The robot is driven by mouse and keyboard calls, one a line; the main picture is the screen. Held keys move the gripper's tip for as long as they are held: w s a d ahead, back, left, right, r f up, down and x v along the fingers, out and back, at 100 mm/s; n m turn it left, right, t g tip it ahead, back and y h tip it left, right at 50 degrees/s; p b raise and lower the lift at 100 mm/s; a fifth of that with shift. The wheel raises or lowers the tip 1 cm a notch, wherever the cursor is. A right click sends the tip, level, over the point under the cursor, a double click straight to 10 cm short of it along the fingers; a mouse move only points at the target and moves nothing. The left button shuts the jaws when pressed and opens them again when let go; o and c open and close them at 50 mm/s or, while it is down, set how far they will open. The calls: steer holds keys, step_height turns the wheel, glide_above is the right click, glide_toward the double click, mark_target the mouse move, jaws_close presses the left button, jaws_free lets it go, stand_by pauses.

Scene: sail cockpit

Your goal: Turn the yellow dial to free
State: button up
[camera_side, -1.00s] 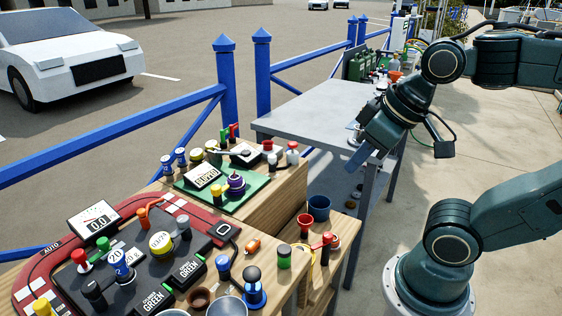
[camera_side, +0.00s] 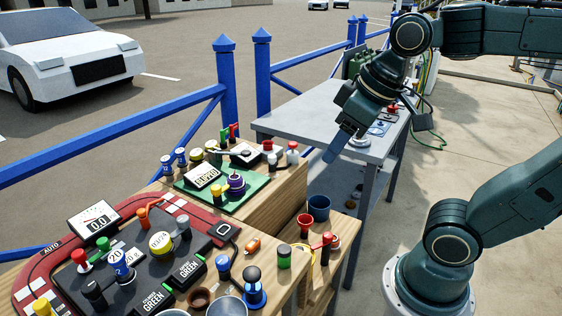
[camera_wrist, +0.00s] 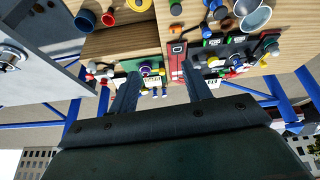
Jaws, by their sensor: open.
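A round yellow dial (camera_side: 160,242) with dark lettering, too small to read, stands on the dark panel (camera_side: 140,265) in the side view. I cannot tell for certain which one is meant. My gripper (camera_side: 336,148) is open and empty, in the air over the near end of the grey table, to the right of and well apart from both.
The green board holds a purple knob (camera_side: 235,183) and a "slipped" sign (camera_side: 201,177). Cups (camera_side: 319,207) stand to the right. A blue railing (camera_side: 110,135) runs behind.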

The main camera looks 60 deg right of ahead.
steer(key=w+r+n+g, duration=0.1)
steer(key=w+r+n, duration=0.15)
steer(key=w, duration=0.65)
steer(key=n+g, duration=0.4)
steer(key=n, duration=0.2)
glide_above(216, 187)
step_height(216, 187, down, 12)
steer(key=shift+f+m, duration=0.1)
steer(key=shift+m, duration=0.15)
step_height(216, 187, down, 14)
steer(key=shift+r, duration=0.2)
